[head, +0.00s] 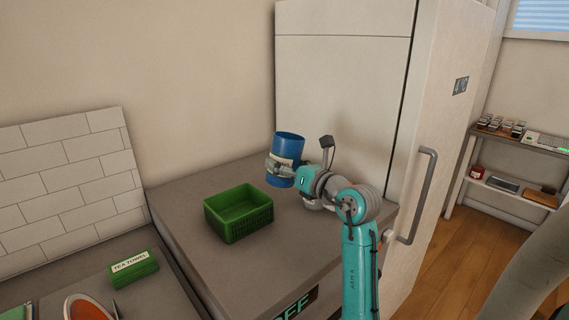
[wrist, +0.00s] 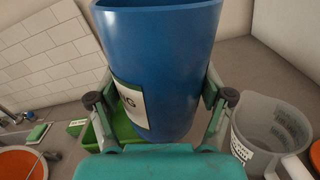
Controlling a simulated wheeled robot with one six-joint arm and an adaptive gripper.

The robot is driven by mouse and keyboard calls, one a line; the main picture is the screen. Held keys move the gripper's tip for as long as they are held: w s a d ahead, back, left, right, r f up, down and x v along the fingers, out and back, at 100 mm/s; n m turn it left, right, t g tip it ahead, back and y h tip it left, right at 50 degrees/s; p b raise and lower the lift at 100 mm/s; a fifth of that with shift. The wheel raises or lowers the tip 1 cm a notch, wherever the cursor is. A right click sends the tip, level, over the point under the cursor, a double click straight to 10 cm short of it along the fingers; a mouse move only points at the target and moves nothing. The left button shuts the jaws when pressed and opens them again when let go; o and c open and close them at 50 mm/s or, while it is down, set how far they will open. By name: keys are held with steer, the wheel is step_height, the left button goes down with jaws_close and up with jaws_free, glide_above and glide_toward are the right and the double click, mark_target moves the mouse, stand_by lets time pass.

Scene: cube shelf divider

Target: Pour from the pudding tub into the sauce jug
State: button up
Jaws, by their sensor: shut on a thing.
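The blue pudding tub (head: 289,146) is roughly upright above the grey counter, with a pale label on its side. In the wrist view the tub (wrist: 170,60) fills the middle, and its label shows only the end of a word. My gripper (head: 280,168) is shut around the tub, with one finger on each side in the wrist view (wrist: 160,105). The grey, see-through sauce jug (wrist: 270,122) stands to the right of the tub in the wrist view, with a white label and a handle. In the head view my arm mostly hides the jug. The tub's contents are not visible.
A green basket (head: 240,230) stands on the counter left of my arm. A tall white cabinet (head: 340,90) rises close behind the tub. A shelf (head: 515,190) stands far right.

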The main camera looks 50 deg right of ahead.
mark_target(292, 182)
steer(key=f+m, duration=0.1)
steer(key=f, duration=0.1)
steer(key=f+m, duration=0.2)
steer(key=shift+s+d+f, duration=0.1)
steer(key=shift+d+f, duration=0.1)
steer(key=shift+f, duration=0.1)
steer(key=m, duration=0.2)
steer(key=shift+s+d+r+m+h, duration=0.1)
steer(key=shift+s+d+m+h, duration=0.05)
steer(key=shift+d+m+h, duration=0.25)
steer(key=shift+s+m, duration=0.1)
steer(key=shift+m, duration=0.5)
steer(key=shift+a+r+m, duration=0.1)
steer(key=shift+r+m, duration=0.35)
steer(key=shift+m, duration=0.75)
stand_by(1.5)
steer(key=shift+r+m+t+h, duration=0.25)
steer(key=shift+m+t+h, duration=0.05)
steer(key=shift+m, duration=0.4)
stand_by(0.9)
steer(key=shift+r+m, duration=0.15)
steer(key=shift+m, duration=0.35)
steer(key=shift+r, duration=0.1)
stand_by(1.2)
